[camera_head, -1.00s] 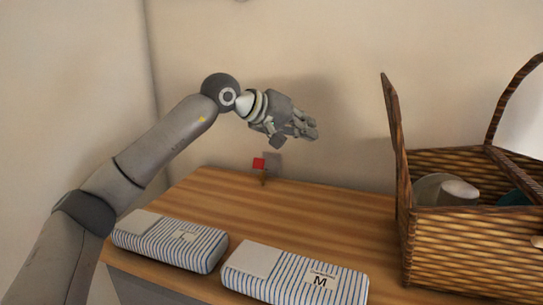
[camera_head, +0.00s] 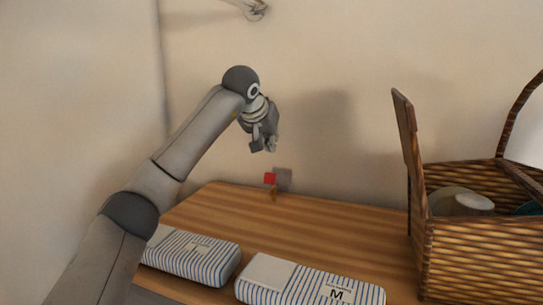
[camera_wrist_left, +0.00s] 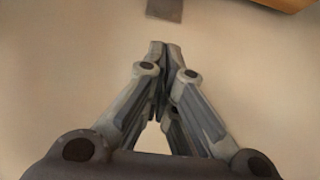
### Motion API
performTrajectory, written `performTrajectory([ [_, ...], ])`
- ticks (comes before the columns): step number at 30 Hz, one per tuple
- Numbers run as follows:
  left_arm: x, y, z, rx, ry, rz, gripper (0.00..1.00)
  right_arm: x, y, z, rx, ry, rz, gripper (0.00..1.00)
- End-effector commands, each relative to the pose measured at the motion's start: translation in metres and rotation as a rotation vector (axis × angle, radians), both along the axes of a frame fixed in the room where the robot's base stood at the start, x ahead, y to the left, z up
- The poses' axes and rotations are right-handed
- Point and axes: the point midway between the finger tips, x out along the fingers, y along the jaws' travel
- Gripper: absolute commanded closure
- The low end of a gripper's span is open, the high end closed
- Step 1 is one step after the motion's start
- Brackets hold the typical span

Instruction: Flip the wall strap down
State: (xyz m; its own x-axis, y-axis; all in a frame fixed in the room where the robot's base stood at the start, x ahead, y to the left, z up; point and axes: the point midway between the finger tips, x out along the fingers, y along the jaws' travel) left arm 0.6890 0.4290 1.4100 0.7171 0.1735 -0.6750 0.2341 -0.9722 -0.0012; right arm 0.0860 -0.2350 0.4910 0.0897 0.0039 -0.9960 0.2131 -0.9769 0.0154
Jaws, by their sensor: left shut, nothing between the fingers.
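A small wall fitting sits low on the back wall, just above the wooden top. It has a grey plate (camera_head: 283,178), a red square (camera_head: 270,179) and a short brown strap (camera_head: 274,194) hanging below. The grey plate also shows at the top edge of the left wrist view (camera_wrist_left: 164,9). My left gripper (camera_head: 265,147) is above the fitting, close to the wall, with its fingers pointing down. In the left wrist view its fingertips (camera_wrist_left: 165,48) are together and empty, apart from the plate. My right gripper is out of view.
A wooden top (camera_head: 340,225) runs along the wall. Two striped packs (camera_head: 192,258) (camera_head: 290,283) lie at its front. A wicker basket (camera_head: 475,255) with a raised lid (camera_head: 407,145) stands at right. A metal fixture (camera_head: 253,10) is high on the wall.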

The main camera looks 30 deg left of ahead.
Motion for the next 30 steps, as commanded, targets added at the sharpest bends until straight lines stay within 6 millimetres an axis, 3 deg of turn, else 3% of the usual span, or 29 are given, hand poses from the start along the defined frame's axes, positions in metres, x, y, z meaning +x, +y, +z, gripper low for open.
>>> performTrajectory([
  [4,0.024,0.005,-0.021,-0.002,0.005,0.001,1.0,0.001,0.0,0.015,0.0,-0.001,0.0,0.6],
  [13,0.006,0.001,-0.048,0.0,0.0,-0.001,1.0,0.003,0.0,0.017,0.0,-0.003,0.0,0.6],
  [30,0.002,0.0,-0.055,-0.001,-0.002,-0.001,1.0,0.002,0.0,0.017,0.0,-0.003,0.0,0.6],
])
